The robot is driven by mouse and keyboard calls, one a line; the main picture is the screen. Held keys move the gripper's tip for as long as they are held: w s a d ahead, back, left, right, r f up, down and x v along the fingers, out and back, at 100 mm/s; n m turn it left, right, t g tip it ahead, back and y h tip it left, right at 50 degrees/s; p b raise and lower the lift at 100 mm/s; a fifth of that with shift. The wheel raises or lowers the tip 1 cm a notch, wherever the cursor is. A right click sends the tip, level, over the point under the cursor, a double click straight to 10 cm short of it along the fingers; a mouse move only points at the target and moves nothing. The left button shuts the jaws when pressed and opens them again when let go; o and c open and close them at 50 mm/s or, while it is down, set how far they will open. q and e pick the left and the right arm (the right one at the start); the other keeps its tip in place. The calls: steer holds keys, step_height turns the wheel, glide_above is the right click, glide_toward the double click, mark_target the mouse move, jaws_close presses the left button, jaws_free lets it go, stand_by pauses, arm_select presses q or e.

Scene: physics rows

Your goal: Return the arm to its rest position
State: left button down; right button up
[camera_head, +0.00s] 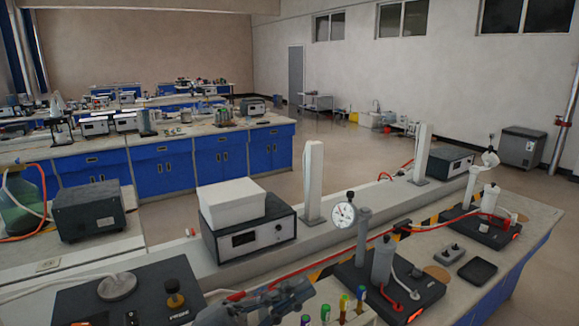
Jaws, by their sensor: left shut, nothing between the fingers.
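My left gripper (285,295) shows at the bottom middle, low over the front of the bench, cut off by the lower edge. It is shut with nothing held. Just right of it stand several tubes with coloured caps (343,306), partly cut off by the lower edge. My right gripper is out of view.
A dark base with a round metal plate (117,286) is at lower left. A power box with a white box on it (246,238) stands behind my gripper. A dial gauge (343,216) and a dark base with grey cylinders (382,262) are to the right.

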arm_select(q)
steer(key=w+a+f+n+t+y, duration=0.4)
steer(key=a+n+t+y, duration=0.25)
steer(key=n, duration=0.25)
steer(key=w+a+f+n+t+y, duration=0.3)
steer(key=a+n+t+y, duration=0.3)
steer(key=n+y, duration=0.25)
steer(key=s+a+f+n+g+y, duration=0.2)
steer(key=a+f+n+g+y, duration=0.3)
steer(key=f, duration=0.6)
steer(key=s+a+f+n+g+y, duration=0.1)
steer(key=s+a+f+g, duration=0.1)
steer(key=s+f+g, duration=0.65)
steer(key=s+a+f+n+g, duration=0.1)
steer(key=s+a+f+g, duration=0.15)
steer(key=s+f, duration=1.05)
step_height(320, 180, down, 25)
steer(key=s+g+b, duration=0.1)
steer(key=g+b, duration=0.1)
steer(key=b, duration=0.1)
steer(key=s+a+f+g+b, duration=0.1)
steer(key=s+a+f+b, duration=0.1)
steer(key=s+f, duration=1.5)
step_height(320, 180, down, 3)
steer(key=shift+s+f+b, duration=0.15)
steer(key=shift+s+b, duration=0.15)
steer(key=shift+s, duration=0.1)
